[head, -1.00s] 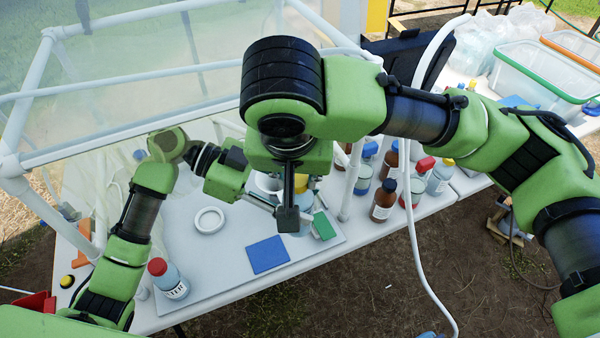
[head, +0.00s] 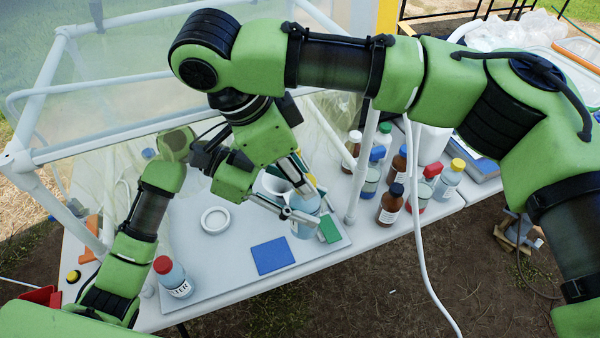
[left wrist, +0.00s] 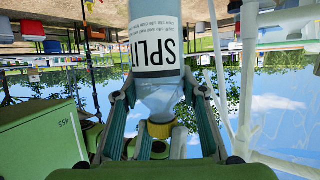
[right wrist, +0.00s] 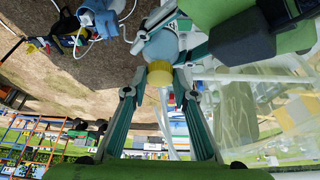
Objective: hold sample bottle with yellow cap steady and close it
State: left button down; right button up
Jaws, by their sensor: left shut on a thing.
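The sample bottle (head: 306,204) is clear blue and upright above the mat. My left gripper (head: 297,212) is shut on its body from the left. In the left wrist view the bottle (left wrist: 157,52) appears upside down, with a white label reading SPLIT and its yellow cap (left wrist: 160,129) at the neck. My right gripper (head: 308,184) comes down over the bottle's top and hides the cap in the head view.
A blue pad (head: 272,256), a white ring (head: 215,220) and a red-capped bottle (head: 173,278) are on the mat. A green block (head: 330,229) is beside the held bottle. Several capped bottles stand to the right, past a white frame post (head: 362,165). A white hose (head: 418,220) hangs in front.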

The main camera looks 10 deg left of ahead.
jog(key=o, duration=0.4)
jog(key=shift+r, duration=0.1)
jog(key=shift+r, duration=2.2)
jog(key=shift+c, duration=0.4)
